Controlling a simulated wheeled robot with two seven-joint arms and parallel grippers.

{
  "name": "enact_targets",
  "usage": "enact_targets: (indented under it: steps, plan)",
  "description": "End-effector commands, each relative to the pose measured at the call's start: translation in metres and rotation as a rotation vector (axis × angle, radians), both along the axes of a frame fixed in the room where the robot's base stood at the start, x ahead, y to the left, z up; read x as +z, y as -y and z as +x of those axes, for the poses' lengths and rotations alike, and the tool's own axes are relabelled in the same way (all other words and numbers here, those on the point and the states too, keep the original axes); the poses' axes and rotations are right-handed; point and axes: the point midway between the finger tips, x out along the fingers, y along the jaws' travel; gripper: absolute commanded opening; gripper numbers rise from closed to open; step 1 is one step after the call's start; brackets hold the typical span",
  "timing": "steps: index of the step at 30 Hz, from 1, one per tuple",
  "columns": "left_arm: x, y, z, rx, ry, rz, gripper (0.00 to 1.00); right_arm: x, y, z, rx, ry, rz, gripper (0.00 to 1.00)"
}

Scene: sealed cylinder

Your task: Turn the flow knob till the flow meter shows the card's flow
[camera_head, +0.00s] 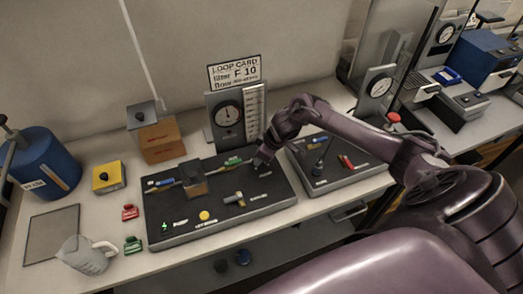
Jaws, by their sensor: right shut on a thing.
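The loop card (234,72) stands at the back; it reads "filter F 10", and its flow line is too small to read. Below it, a grey gauge board holds a round dial (228,114) and a tall white scale (254,108), which looks like the flow meter. I cannot read its level. My right gripper (261,164) reaches down to the back right part of the black panel (225,222). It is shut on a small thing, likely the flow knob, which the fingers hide. My left gripper is not in view.
The panel carries a brown block (193,187), a yellow button (204,215) and a valve handle (234,198). A second black panel (345,172) lies under my right arm.

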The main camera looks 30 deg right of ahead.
Motion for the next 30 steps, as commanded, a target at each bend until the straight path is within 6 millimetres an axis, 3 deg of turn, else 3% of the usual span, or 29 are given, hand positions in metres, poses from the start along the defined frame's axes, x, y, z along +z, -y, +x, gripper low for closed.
enact_targets:
  steps: [10,11,15,25,30]
  plan:
    - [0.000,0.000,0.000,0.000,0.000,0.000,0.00,0.003,0.001,0.003,-0.006,0.008,0.001,0.06]
    - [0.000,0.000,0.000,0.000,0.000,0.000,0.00,0.003,0.001,0.003,-0.006,0.008,0.001,0.31]
    - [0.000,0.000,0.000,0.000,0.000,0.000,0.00,0.002,0.001,0.002,-0.004,0.006,0.000,0.50]
    - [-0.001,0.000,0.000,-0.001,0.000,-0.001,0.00,0.003,0.001,0.000,-0.003,0.004,0.000,0.51]
    - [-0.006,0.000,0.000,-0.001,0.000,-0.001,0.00,0.023,0.006,-0.007,-0.001,0.006,-0.003,0.51]
